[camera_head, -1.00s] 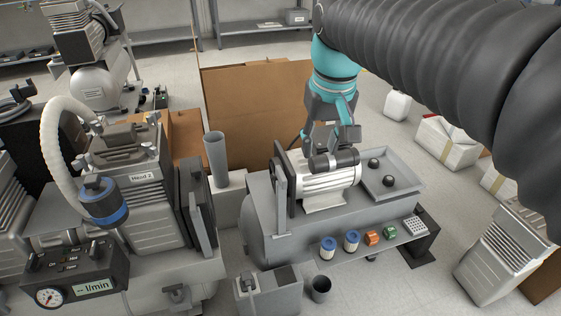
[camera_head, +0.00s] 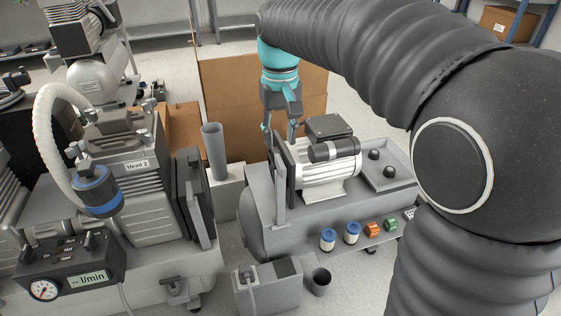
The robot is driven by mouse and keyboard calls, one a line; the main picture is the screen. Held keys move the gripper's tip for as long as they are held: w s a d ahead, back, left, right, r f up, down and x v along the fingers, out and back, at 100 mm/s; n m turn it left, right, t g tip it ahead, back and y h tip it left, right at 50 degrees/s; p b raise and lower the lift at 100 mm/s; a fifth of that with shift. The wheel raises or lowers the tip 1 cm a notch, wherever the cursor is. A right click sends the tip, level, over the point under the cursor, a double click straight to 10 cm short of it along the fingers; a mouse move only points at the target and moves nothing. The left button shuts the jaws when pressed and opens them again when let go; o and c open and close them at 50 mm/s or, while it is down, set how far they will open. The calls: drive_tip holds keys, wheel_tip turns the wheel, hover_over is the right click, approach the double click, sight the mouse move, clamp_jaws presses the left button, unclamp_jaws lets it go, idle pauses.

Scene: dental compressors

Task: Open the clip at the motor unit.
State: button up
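The motor unit (camera_head: 328,174) is a silver finned cylinder with a dark box on top, on the grey compressor tank on the right. A dark upright plate (camera_head: 283,168) stands at its left end. My gripper (camera_head: 279,130) points down behind and above this plate, left of the motor. Its two fingers show a gap between them with nothing seen in it, so it looks open. The fingertips are partly hidden behind the plate. I cannot make out the clip; the far side of the motor is hidden.
A grey tray (camera_head: 396,184) with black knobs lies right of the motor. Blue-white filters (camera_head: 328,240) and small coloured parts line the front shelf. A grey pipe (camera_head: 214,150) stands to the left, before cardboard (camera_head: 225,90). My arm covers the right side.

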sight(280, 161)
wheel_tip(280, 161, down, 7)
drive_tip(key=shift+r+b, duration=0.1)
drive_tip(key=shift+b, duration=0.45)
drive_tip(key=shift+c, duration=0.2)
clamp_jaws()
